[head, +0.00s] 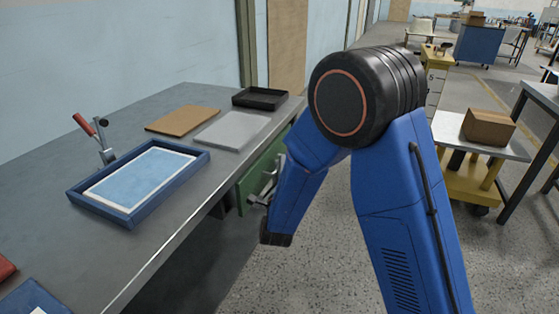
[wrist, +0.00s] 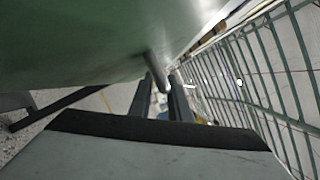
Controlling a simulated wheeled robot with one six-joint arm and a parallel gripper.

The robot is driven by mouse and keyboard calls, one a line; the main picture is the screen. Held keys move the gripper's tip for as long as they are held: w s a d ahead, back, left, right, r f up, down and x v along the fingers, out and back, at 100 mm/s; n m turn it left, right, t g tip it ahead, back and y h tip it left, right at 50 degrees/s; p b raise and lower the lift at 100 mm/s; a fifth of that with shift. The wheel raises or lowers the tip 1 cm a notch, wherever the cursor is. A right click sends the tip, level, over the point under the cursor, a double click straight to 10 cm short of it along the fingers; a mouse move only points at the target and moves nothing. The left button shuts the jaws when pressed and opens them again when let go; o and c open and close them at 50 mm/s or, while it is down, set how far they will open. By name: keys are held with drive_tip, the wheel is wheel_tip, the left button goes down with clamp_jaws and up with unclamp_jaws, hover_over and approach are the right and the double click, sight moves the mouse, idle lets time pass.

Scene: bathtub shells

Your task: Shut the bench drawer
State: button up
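The bench drawer (head: 256,179) has a green front below the edge of the grey bench (head: 216,182). My arm hides its right part, and I cannot tell how far it stands out. My gripper (head: 262,194) is at the drawer front, beside its metal handle. In the wrist view a smooth green surface (wrist: 75,45), likely the drawer front, fills the upper left. A grey metal handle bar (wrist: 156,70) reaches down to between the two dark fingertips (wrist: 162,88). The fingers stand a little apart. I cannot tell whether they press on the bar.
On the bench are a blue tray (head: 127,218), a red-handled clamp (head: 102,142), a brown board (head: 183,119), a grey plate (head: 232,130) and a black tray (head: 260,98). A yellow cart (head: 467,182) carries a cardboard box (head: 488,127) at right. Speckled floor lies before the bench.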

sight(268, 168)
drive_tip(key=shift+w, duration=0.15)
clamp_jaws()
drive_tip(key=a, duration=0.1)
drive_tip(key=w+a, duration=0.1)
drive_tip(key=a, duration=0.2)
drive_tip(key=shift+w+a, duration=0.15)
drive_tip(key=shift+w, duration=0.1)
drive_tip(key=shift+r, duration=0.1)
unclamp_jaws()
drive_tip(key=shift+a, duration=0.1)
drive_tip(key=v, duration=1.7)
drive_tip(key=shift+s, duration=0.2)
